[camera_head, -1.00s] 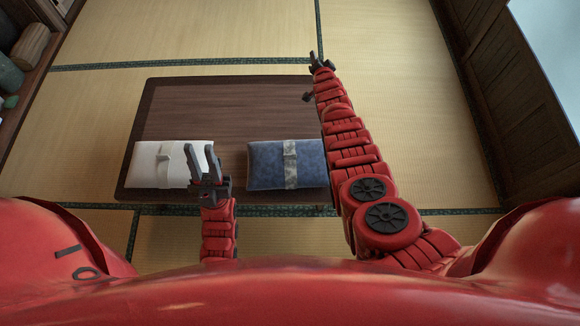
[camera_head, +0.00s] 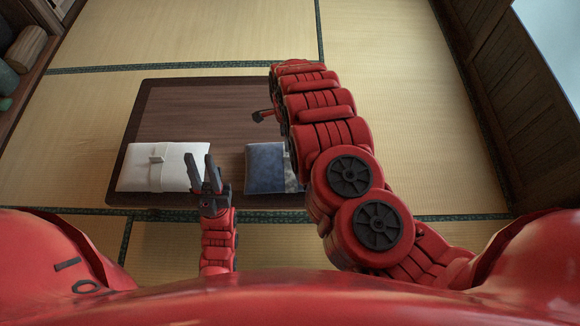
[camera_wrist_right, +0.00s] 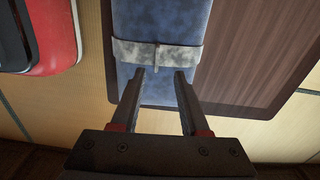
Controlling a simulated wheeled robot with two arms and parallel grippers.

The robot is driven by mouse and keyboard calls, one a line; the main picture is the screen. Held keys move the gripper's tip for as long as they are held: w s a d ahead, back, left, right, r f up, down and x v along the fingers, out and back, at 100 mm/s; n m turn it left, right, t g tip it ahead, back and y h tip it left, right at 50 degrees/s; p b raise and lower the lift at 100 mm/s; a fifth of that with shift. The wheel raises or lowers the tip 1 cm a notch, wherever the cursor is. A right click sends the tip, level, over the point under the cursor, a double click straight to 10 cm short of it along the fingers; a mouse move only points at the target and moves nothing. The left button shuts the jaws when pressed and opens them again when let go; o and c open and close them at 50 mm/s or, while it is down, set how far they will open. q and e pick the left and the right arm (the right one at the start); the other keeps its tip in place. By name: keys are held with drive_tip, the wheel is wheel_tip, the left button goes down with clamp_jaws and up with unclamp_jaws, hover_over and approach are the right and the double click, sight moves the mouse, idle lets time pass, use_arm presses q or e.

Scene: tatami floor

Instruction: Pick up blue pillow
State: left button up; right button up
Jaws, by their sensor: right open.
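The blue pillow (camera_head: 266,166) lies flat near the front edge of the low dark table (camera_head: 200,110), with a grey mottled band around it. My right arm covers its right part in the head view. In the right wrist view the blue pillow (camera_wrist_right: 160,18) and its band show beyond my right gripper (camera_wrist_right: 159,75). That gripper is open, with its fingertips over the near part of the pillow, just short of the band; nothing is held. I cannot tell whether they touch the pillow. My left gripper (camera_head: 207,172) shows its fingers apart and empty, beside the white pillow (camera_head: 150,168).
The white pillow with a pale band lies to the left on the same table. The tabletop behind both pillows is clear. Tatami floor (camera_head: 400,110) surrounds the table, and a wooden wall (camera_head: 520,110) stands at the right.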

sight(290, 157)
wheel_tip(290, 157, down, 5)
drive_tip(key=shift+f+b, duration=0.1)
drive_tip(key=shift+b, duration=0.25)
drive_tip(key=f, duration=0.1)
drive_tip(key=f+b, duration=0.1)
drive_tip(key=f, duration=0.3)
drive_tip(key=shift+s+d, duration=0.25)
drive_tip(key=shift+d, duration=0.15)
drive_tip(key=shift+c, duration=0.3)
clamp_jaws()
idle(0.6)
